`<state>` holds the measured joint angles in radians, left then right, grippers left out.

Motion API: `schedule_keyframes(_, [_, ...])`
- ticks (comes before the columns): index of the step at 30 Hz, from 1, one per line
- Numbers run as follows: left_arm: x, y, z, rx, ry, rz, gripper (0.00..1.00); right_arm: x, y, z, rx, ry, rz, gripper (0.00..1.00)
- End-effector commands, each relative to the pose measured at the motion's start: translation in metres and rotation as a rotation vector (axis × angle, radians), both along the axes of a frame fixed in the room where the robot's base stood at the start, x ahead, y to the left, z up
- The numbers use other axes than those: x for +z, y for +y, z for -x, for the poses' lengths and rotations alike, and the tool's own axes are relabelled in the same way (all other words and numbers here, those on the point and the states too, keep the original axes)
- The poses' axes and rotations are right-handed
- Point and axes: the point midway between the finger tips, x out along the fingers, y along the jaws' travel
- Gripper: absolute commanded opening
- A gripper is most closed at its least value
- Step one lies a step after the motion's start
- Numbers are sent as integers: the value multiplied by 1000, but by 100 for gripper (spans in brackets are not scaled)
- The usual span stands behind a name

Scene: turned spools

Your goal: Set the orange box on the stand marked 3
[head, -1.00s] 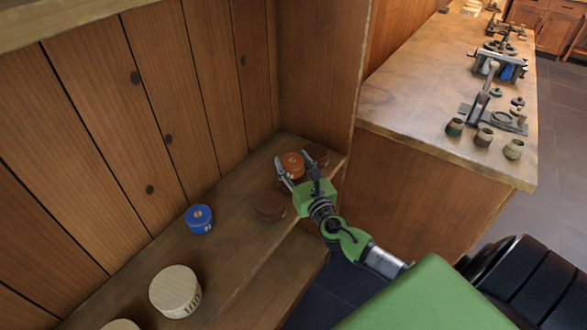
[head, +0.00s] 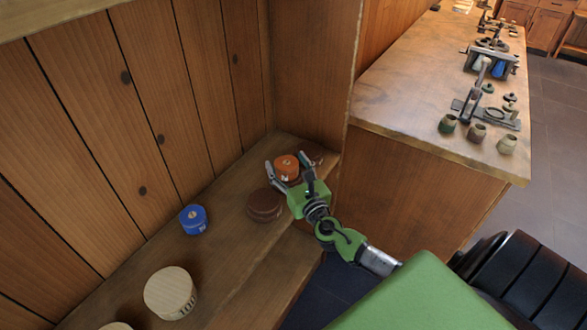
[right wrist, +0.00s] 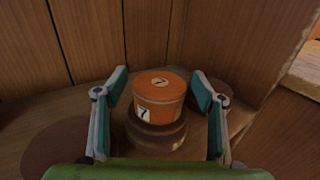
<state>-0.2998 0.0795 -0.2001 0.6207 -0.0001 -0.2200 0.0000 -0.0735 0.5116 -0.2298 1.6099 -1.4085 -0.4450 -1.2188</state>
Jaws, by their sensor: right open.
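The orange box (head: 286,166) is a short round tub with a 7 on its side and lid. It sits upright on a dark brown round stand, whose side shows in the right wrist view (right wrist: 156,138). My right gripper (head: 287,162) is open, its fingers on either side of the box with gaps visible in the right wrist view. Another brown stand (head: 265,204) is nearer on the shelf, and one more (head: 318,154) is behind at the right. I cannot read a 3 on any stand. My left gripper is not in view.
On the shelf (head: 225,245) are a blue box (head: 194,219) and a cream box (head: 170,292) marked 100. A plank wall stands behind and an upright panel (head: 312,80) closes the right end. A workbench (head: 410,100) with tools is beyond.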

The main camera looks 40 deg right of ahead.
Motion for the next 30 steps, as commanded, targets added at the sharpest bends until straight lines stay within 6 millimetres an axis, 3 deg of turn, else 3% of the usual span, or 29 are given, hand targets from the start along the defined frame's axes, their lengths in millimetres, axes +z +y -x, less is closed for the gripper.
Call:
schedule_keyframes(12, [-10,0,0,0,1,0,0,-3,16,78,2,3,0,63])
schedule_keyframes(18, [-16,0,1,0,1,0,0,-2,22,107,1,1,1,63])
schedule_keyframes(30, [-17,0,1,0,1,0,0,1,24,118,0,-1,-1,63])
